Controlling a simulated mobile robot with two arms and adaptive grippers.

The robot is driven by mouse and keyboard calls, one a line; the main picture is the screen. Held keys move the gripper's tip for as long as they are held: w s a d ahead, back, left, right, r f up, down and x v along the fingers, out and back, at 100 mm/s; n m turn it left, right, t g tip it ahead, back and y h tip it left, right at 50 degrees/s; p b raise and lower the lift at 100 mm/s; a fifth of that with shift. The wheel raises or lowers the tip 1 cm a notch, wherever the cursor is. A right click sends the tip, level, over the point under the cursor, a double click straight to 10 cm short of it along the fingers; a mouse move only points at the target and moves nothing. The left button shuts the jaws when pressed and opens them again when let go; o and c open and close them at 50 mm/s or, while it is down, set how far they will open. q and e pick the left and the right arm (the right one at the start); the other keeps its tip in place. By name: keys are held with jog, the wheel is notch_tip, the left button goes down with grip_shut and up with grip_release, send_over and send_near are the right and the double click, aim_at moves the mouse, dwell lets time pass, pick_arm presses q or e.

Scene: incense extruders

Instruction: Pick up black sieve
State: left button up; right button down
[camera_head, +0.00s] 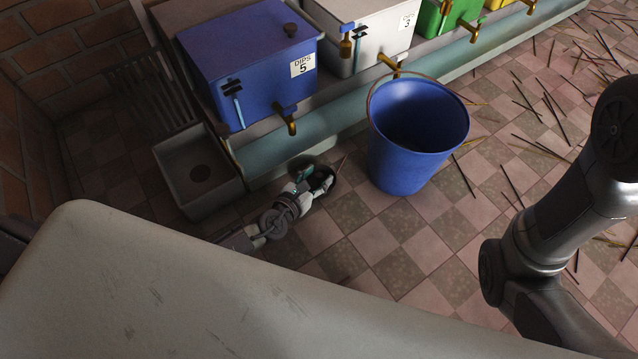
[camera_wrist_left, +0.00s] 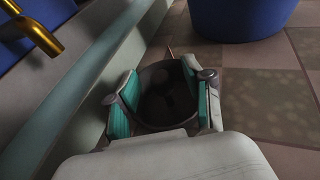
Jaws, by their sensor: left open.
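The black sieve (camera_wrist_left: 165,95) is a dark round piece with a rim. It lies low by the foot of the long teal-and-grey trough, and in the head view (camera_head: 327,186) it is partly hidden by my gripper. My left gripper (camera_head: 308,180) is open, with teal finger pads on either side of the sieve in the left wrist view (camera_wrist_left: 160,88). I cannot tell whether the pads touch it. My right arm shows at the right of the head view, but its gripper is out of view.
A blue bucket (camera_head: 413,145) stands right of the sieve. Behind are a blue dip box (camera_head: 245,70) and a white one (camera_head: 375,35) with brass taps, above the trough (camera_head: 325,130). A grey basin (camera_head: 197,171) is at left. Sticks litter the tiled floor at right.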

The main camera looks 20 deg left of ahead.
pick_arm(q)
grip_shut()
dwell(0.4)
